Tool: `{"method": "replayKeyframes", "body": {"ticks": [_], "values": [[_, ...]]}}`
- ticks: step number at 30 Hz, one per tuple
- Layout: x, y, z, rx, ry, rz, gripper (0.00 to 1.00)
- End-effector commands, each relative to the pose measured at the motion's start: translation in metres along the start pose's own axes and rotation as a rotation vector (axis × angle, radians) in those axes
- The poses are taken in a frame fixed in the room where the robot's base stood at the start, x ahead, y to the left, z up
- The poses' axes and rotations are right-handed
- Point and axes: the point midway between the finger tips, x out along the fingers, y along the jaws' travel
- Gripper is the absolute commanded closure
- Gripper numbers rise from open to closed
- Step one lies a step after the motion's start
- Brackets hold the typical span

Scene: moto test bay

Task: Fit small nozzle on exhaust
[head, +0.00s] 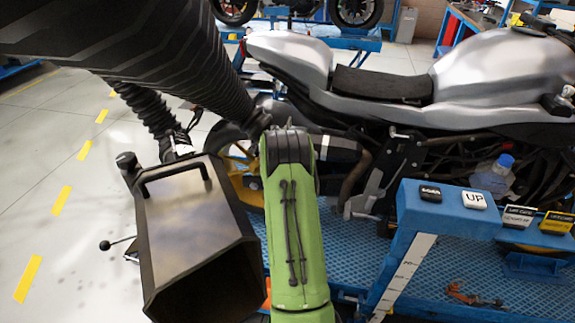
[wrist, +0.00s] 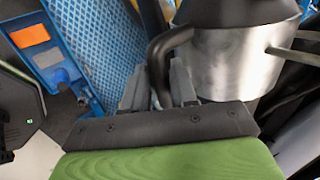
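In the wrist view, the two grey fingers of my gripper (wrist: 158,88) stand on either side of a bent black handle (wrist: 160,55) and appear closed on it. The handle runs to a silver metal cylinder (wrist: 225,65) with a black flared collar (wrist: 240,10), which looks like the small nozzle. In the head view, my green arm hides the gripper and most of what it holds. Whether nozzle and exhaust touch is hidden.
A large dark box-shaped nozzle (head: 195,225) hangs left of my arm. A thick black hose (head: 180,70) crosses the upper left. The silver motorcycle (head: 490,75) stands on a blue lift (head: 410,265). A blue control post (head: 450,210) stands right. Floor at far left is clear.

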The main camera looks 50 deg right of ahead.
Motion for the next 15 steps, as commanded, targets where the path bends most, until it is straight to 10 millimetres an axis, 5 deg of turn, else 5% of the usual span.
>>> {"method": "replayKeyframes", "body": {"ticks": [5,15], "values": [[0.0,0.0,0.001,-0.002,-0.001,-0.001,0.48],[-0.016,-0.002,0.002,-0.004,-0.005,-0.005,0.48]]}}
